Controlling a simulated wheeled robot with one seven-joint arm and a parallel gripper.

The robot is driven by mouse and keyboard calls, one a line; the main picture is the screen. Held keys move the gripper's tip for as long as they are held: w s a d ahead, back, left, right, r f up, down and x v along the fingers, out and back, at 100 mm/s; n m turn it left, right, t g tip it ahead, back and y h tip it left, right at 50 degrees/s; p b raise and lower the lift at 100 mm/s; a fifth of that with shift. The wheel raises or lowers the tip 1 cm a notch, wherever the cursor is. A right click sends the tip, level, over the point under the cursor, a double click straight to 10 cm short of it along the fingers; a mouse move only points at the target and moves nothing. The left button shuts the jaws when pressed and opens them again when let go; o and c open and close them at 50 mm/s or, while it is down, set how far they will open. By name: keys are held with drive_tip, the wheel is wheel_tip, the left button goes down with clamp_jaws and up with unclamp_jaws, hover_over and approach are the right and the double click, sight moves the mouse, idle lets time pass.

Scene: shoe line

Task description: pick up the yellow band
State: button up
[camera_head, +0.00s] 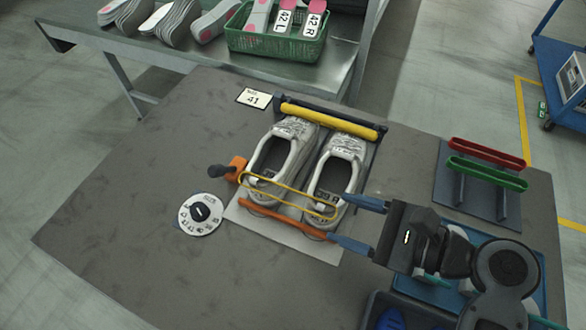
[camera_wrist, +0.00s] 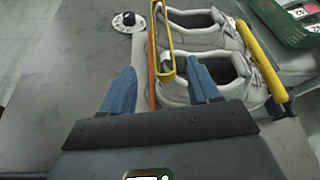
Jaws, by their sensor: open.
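The yellow band (camera_head: 290,189) is a thin long loop lying across the heel ends of two white shoes. Its right end is close to my gripper (camera_head: 339,217), which is open with blue fingers. In the wrist view the band (camera_wrist: 169,30) runs up from between the fingertips, its near end just ahead of the gap of my gripper (camera_wrist: 162,72). Nothing is held. The left shoe (camera_head: 270,160) and right shoe (camera_head: 335,175) stand side by side, toes toward a yellow roller bar (camera_head: 330,121).
An orange bar (camera_head: 285,218) runs along the heel side, with an orange clamp (camera_head: 237,169) at left. A dial (camera_head: 201,214) and a 41 card (camera_head: 254,98) lie on the grey table. Red (camera_head: 488,152) and green (camera_head: 486,173) bands sit on a rack at right.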

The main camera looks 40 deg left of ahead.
sight(318, 206)
drive_tip(key=shift+w+a+f, duration=0.1)
drive_tip(key=shift+a, duration=0.25)
drive_tip(key=x, duration=0.7)
drive_tip(key=shift+a+p, duration=0.2)
drive_tip(key=shift+p, duration=0.1)
drive_tip(key=shift+c, duration=0.2)
drive_tip(key=c, duration=1)
drive_tip(key=shift+r, duration=0.25)
